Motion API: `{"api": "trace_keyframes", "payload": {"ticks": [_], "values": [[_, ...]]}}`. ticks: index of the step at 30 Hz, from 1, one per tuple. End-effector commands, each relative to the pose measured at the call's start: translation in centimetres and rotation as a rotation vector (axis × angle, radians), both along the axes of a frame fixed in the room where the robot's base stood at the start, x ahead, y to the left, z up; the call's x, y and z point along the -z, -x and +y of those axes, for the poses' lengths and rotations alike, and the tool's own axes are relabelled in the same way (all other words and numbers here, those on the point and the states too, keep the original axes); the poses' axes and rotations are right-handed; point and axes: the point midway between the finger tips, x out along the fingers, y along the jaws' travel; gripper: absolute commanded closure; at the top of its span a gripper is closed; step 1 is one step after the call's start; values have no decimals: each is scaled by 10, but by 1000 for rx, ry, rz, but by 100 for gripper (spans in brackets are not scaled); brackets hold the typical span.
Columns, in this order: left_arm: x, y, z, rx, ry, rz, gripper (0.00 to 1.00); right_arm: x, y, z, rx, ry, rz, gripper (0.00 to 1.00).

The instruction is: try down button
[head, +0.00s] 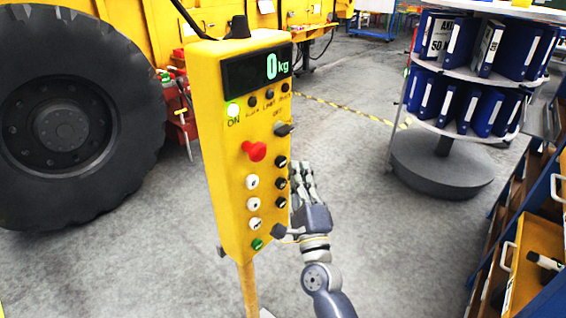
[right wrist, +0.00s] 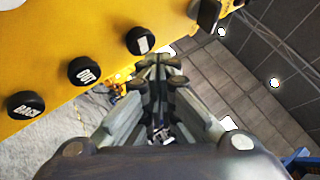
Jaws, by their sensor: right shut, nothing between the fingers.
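The yellow control box (head: 226,165) stands upright on a post in the head view, its display (head: 257,68) reading 0 kg. Its face carries a red mushroom button (head: 254,151), a column of white buttons (head: 253,204), a column of black buttons (head: 281,183) and a green button (head: 257,244). In the right wrist view, black buttons read BACK (right wrist: 26,104) and OUT (right wrist: 85,70); a third black button (right wrist: 140,40) has an unclear label. I cannot tell which button is down. My right gripper (head: 302,170) is shut and empty, beside the box's right edge. Contact is unclear.
A large black tyre (head: 62,130) of a yellow vehicle is at left. A round rack of blue binders (head: 470,108) stands at right, with open yellow bins (head: 528,265) at the right edge. Grey floor (head: 400,225) between box and rack is clear.

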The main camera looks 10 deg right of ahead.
Motion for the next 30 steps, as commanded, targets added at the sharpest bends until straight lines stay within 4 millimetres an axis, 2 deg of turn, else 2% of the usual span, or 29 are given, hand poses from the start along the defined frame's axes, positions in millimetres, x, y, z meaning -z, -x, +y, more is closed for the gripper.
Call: {"api": "trace_keyframes", "payload": {"ticks": [15,30], "values": [[-6,0,0,0,0,0,60,0,35,-28,1,2,1,100],[-6,0,0,1,0,0,60,0,39,-31,0,0,0,100]]}}
